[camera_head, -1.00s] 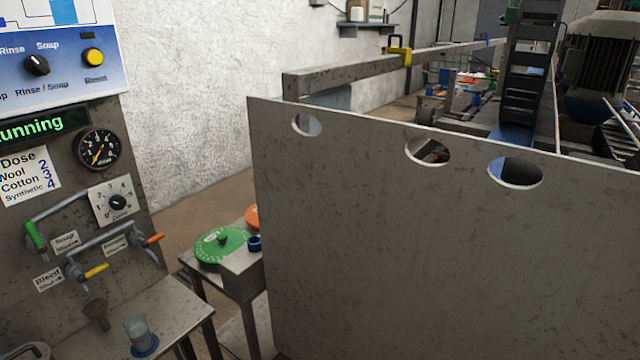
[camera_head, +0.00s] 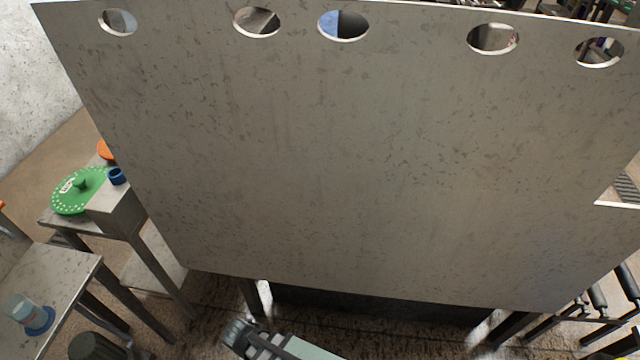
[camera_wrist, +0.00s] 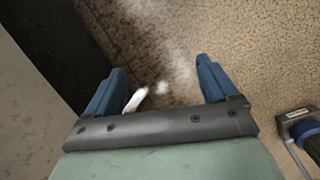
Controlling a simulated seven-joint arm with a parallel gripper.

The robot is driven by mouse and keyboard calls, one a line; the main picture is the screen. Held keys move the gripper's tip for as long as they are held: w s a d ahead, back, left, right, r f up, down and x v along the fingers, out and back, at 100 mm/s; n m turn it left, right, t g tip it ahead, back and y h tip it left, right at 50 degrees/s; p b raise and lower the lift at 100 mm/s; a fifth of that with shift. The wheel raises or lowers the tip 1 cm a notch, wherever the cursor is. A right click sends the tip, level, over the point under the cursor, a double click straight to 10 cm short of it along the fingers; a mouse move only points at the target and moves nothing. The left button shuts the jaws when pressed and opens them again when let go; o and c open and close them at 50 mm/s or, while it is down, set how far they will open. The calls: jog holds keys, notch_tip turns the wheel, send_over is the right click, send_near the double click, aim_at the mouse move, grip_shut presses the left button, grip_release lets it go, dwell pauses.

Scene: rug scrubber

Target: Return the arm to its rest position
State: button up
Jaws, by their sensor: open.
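My gripper (camera_wrist: 160,72) is in the wrist view with its two blue fingers spread wide apart. Nothing is held between them. Brown speckled ground shows beyond the fingertips. A small white shape and a pale blurred patch show between the fingers; I cannot tell what they are. In the head view a pale green part with a grey end shows at the bottom edge, probably my arm; the fingers cannot be made out there.
A large grey panel (camera_head: 380,170) with several holes along its top fills the head view. At left are a green disc (camera_head: 75,192), a small blue cup (camera_head: 118,176) and a metal table (camera_head: 60,275) bearing a clear beaker (camera_head: 22,308). A dark edge (camera_wrist: 62,45) lies left of the gripper.

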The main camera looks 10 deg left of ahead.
jog(key=d+f+m+g+y, duration=0.1)
jog(key=d+m, duration=0.3)
jog(key=d, duration=0.8)
jog(key=d+f+m+g+y, duration=0.1)
jog(key=d+f+m+g, duration=0.2)
jog(key=d, duration=0.8)
jog(key=d+f+m+g+y, duration=0.1)
jog(key=d+f+m+g, duration=0.2)
jog(key=d, duration=0.9)
jog(key=shift+s+d+m, duration=0.2)
jog(key=shift+d+m, duration=0.1)
jog(key=shift+m, duration=1.5)
jog(key=shift+f, duration=0.1)
